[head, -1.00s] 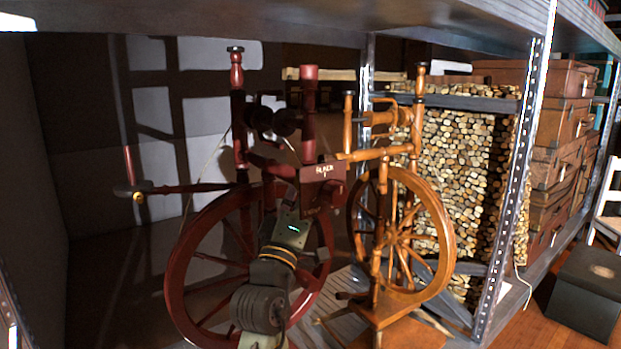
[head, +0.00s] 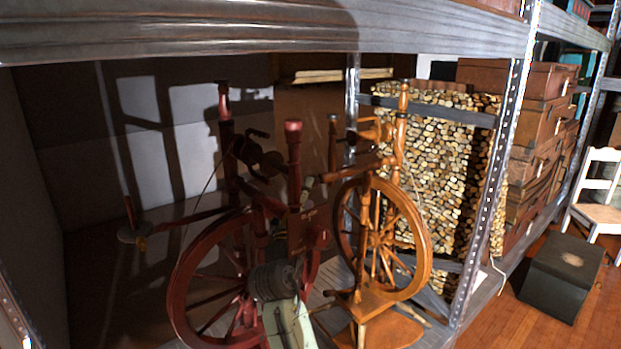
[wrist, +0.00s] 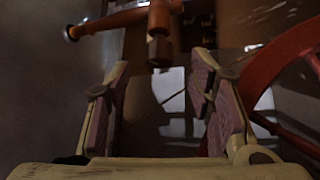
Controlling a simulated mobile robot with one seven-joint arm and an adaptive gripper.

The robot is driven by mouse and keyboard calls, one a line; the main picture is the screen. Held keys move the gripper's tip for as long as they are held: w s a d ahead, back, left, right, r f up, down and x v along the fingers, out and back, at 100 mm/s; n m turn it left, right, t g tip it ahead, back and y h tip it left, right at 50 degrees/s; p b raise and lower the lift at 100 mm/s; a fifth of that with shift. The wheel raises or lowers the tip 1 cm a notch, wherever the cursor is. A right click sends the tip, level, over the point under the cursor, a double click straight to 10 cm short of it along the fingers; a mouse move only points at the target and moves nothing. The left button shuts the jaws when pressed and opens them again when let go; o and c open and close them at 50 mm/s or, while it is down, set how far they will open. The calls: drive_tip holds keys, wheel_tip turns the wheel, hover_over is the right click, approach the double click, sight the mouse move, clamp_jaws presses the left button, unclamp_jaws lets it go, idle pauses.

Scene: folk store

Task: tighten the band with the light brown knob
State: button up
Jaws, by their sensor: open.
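A light brown spinning wheel (head: 400,250) stands on the right of the bay. Its slanted upper bar has a rounded light brown end, likely the knob (head: 326,177), at its left in the head view. A reddish-brown turned part (wrist: 160,50) lies just beyond and above the pads. I cannot tell whether it is the knob. The band is not clear.
The two wheels stand close together under a grey metal shelf (head: 200,35). A shelf upright (head: 490,190) stands to the right, with stacked logs (head: 440,150) behind it. A black box (head: 562,275) and a white chair (head: 598,200) are on the floor at far right.

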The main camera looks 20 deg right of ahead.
drive_tip(key=x, duration=0.6)
drive_tip(key=shift+p, duration=0.4)
drive_tip(key=shift+c, duration=0.3)
clamp_jaws()
drive_tip(key=shift+f+b, duration=0.2)
drive_tip(key=shift+b, duration=0.55)
drive_tip(key=m+b, duration=0.1)
drive_tip(key=b, duration=0.2)
drive_tip(key=shift+a+f+t+h, duration=0.1)
drive_tip(key=shift+f+t+h, duration=0.1)
drive_tip(key=shift+t+h, duration=0.2)
drive_tip(key=m+h+b, duration=0.1)
drive_tip(key=m+b, duration=0.1)
drive_tip(key=b, duration=0.4)
drive_tip(key=shift+m+h, duration=0.3)
drive_tip(key=shift+h, duration=0.1)
drive_tip(key=shift+r+m+h+b, duration=0.2)
drive_tip(key=shift+m+h+b, duration=0.25)
drive_tip(key=shift+b, duration=0.6)
drive_tip(key=shift+r+m+b, duration=0.25)
drive_tip(key=shift+m+b, duration=0.05)
drive_tip(key=shift+m, duration=0.05)
